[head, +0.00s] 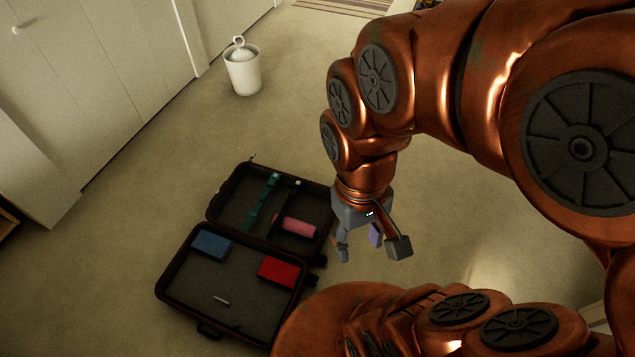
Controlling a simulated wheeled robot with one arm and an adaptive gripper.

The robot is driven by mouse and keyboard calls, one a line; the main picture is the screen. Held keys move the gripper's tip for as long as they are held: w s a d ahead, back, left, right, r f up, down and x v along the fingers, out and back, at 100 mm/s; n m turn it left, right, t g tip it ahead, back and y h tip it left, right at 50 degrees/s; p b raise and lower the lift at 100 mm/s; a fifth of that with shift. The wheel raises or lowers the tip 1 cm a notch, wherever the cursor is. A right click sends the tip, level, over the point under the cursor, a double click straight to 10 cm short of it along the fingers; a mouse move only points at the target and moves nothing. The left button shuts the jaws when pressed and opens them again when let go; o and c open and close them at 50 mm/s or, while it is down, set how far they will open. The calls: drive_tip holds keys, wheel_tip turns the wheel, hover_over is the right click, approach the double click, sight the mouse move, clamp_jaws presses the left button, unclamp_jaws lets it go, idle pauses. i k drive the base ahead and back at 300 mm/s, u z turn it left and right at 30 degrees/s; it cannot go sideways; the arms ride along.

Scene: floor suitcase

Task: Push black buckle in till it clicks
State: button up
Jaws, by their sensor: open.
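An open dark suitcase (178,262) lies on the floor, left of my gripper. Its far half holds a green strap (262,202) and a dark strap (287,205), with a pink rolled item (296,226) beside the dark strap. I cannot clearly make out the black buckle; the straps are too small and dark to tell its parts or whether it is fastened. My gripper (370,251) is open and points down, to the right of the suitcase's right edge. No object shows held between its fingers. A small purple patch shows by the fingers; I cannot tell what it is.
The near half holds a blue item (211,245), a red item (278,271) and a small grey item (222,301). A white lidded bin (243,73) stands farther back. White cabinets (95,60) line the left. Bare floor lies between bin and suitcase.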

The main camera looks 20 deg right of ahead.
sight(292, 193)
drive_tip(key=z, duration=0.15)
drive_tip(key=k, duration=0.95)
drive_tip(key=z, duration=1.05)
drive_tip(key=i, duration=0.85)
drive_tip(key=u, duration=0.6)
drive_tip(key=i, duration=0.9)
drive_tip(key=u, duration=0.85)
